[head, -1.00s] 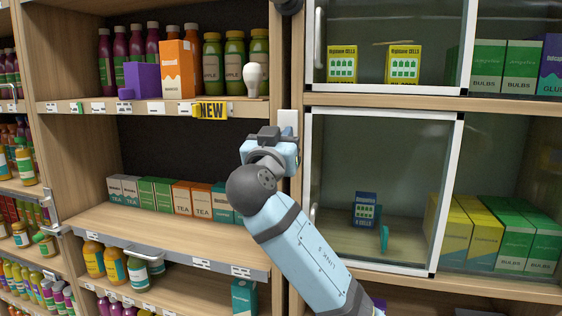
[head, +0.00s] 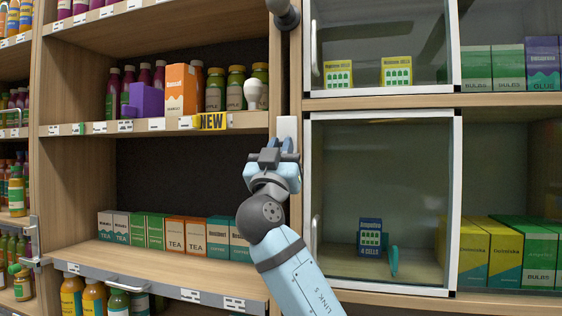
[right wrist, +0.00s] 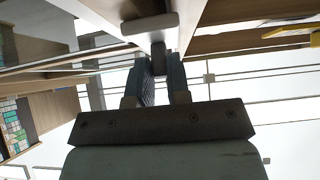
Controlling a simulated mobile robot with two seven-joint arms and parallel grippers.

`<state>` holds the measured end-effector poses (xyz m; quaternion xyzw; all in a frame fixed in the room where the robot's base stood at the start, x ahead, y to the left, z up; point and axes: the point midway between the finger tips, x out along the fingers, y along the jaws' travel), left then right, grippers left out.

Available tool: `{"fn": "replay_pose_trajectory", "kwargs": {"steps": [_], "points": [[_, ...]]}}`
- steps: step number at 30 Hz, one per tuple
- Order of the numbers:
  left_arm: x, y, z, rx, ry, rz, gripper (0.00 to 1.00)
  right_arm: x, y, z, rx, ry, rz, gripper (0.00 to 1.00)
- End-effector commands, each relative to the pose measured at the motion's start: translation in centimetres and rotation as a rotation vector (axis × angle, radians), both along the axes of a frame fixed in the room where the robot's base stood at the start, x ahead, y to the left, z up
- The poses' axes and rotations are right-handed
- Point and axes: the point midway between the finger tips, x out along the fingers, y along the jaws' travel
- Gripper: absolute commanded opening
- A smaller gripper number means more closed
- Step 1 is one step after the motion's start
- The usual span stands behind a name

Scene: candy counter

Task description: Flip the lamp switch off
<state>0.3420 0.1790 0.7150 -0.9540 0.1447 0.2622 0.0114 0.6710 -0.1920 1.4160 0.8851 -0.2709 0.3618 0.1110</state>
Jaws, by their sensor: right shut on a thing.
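The lamp switch has a white plate (head: 287,129) on the wooden post between the open shelves and the glass-door cabinet. My right gripper (head: 277,145) is just below and in front of it, with its fingers pointing up. In the right wrist view my two fingers (right wrist: 162,79) close around a small grey switch lever (right wrist: 158,57) under a pale plate. The gripper hides the lever in the head view, and its on or off position cannot be told. My left gripper is not in view.
A dark rounded fixture (head: 284,12) sits on the post above. The lower glass door (head: 385,180) with its white frame is close on the right. On the left, a white bulb (head: 254,94) stands near the shelf edge beside a yellow NEW tag (head: 213,121).

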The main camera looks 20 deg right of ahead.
Motion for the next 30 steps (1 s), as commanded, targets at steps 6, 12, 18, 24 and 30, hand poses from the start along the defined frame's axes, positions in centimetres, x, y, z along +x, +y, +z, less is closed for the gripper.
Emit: {"fn": "replay_pose_trajectory", "kwargs": {"steps": [6,12,18,24,30], "points": [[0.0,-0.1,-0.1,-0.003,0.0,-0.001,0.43,0.0,0.1,-0.2,-0.004,-0.005,0.001,0.0],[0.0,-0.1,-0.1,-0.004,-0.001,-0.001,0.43,0.0,0.1,-0.1,-0.004,-0.005,0.001,0.0],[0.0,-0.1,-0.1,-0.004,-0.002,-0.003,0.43,0.0,0.0,-0.1,-0.004,-0.005,0.001,0.43],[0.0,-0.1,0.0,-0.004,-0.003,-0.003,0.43,0.0,0.0,-0.1,-0.003,-0.005,0.0,0.43],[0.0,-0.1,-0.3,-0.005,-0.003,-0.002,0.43,-0.9,0.7,-1.3,-0.003,-0.005,0.003,0.43]]}}
